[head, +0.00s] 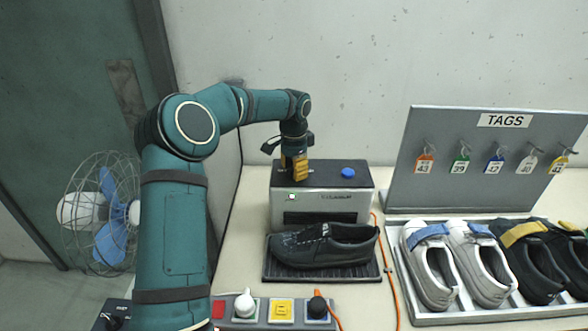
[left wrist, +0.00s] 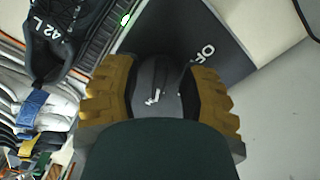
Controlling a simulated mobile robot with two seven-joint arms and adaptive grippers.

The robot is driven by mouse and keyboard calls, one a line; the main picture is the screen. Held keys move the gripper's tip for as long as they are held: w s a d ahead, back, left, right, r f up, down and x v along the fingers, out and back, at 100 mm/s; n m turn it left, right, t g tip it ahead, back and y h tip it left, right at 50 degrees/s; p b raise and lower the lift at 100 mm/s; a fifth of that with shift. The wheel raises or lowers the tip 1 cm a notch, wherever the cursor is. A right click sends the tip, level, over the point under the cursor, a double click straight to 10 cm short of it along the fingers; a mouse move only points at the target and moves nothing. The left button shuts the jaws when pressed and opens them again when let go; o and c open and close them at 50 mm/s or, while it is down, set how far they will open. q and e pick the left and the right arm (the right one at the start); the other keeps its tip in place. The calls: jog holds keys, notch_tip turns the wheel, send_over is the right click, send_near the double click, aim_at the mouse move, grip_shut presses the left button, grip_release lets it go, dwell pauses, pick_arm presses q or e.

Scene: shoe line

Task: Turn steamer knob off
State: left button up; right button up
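The steamer (head: 340,205) is a grey box with a dark top, a front slot and a lit green light (head: 291,196) at its front left. My left gripper (head: 294,172) points down over the left part of its top. In the left wrist view the dark grey steamer knob (left wrist: 158,90) sits between the two yellow fingers, which appear to press on it from both sides. A white mark shows on the knob, and part of the lettering "OF" (left wrist: 207,53) shows on the top beside it. The gripper hides the knob in the head view. My right gripper is out of view.
A black shoe (head: 325,247) lies on a dark mat before the steamer. A blue button (head: 347,172) is on the steamer's right. A control strip (head: 232,308) is in front. A shoe tray (head: 408,290) and tag board (head: 440,165) stand right; a fan (head: 100,215) is left.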

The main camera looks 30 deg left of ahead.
pick_arm(q)
grip_shut()
jog(key=n+p, duration=0.1)
jog(key=n, duration=0.3)
jog(key=shift+d+n, duration=0.15)
jog(key=shift+n, duration=0.25)
jog(key=n+p, duration=0.1)
jog(key=n, duration=0.5)
jog(key=shift+d+p, duration=0.15)
jog(key=shift+p, duration=0.2)
jog(key=n+p, duration=0.1)
jog(key=n, duration=0.5)
jog(key=shift+d+n+p, duration=0.1)
jog(key=shift+n+p, duration=0.25)
jog(key=shift+n, duration=0.05)
jog(key=n+p, duration=0.2)
jog(key=n, duration=0.4)
jog(key=shift+w, duration=0.2)
jog(key=shift+f+n, duration=0.1)
jog(key=shift+n, duration=0.2)
